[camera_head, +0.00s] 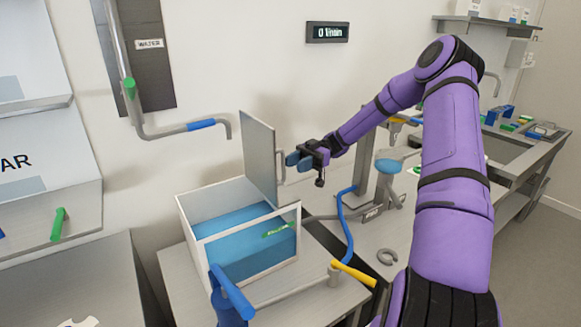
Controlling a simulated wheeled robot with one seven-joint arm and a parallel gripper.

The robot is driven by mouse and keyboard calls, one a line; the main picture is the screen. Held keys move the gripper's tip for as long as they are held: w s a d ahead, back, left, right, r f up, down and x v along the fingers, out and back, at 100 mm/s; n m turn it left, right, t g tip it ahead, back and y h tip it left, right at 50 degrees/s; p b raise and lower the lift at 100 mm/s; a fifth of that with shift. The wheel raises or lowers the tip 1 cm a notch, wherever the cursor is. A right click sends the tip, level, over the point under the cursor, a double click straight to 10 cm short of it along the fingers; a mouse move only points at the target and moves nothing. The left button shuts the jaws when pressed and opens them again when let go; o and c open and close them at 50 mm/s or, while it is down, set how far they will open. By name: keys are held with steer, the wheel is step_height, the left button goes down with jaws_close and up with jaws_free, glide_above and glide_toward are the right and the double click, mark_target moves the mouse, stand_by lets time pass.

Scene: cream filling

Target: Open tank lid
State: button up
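The tank (187,222) is a clear-walled box with a pale rim and blue liquid inside, on a grey bench. Its lid (259,155) is a grey panel standing nearly upright at the tank's back right edge, so the top is open. A thin handle (282,166) is on the lid's right face. My gripper (292,159), with blue fingertips, is just right of the lid, close beside the handle. I cannot tell whether the fingers touch the handle or how far apart they are. My purple arm reaches in from the right.
A yellow-handled valve (353,274) and a blue handle (232,291) stand at the tank's front. A blue hose (347,225) and a mixer-like stand (389,167) are to the right.

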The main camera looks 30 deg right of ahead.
steer(key=w+d, duration=0.1)
steer(key=d, duration=0.6)
steer(key=shift+w+d, duration=0.25)
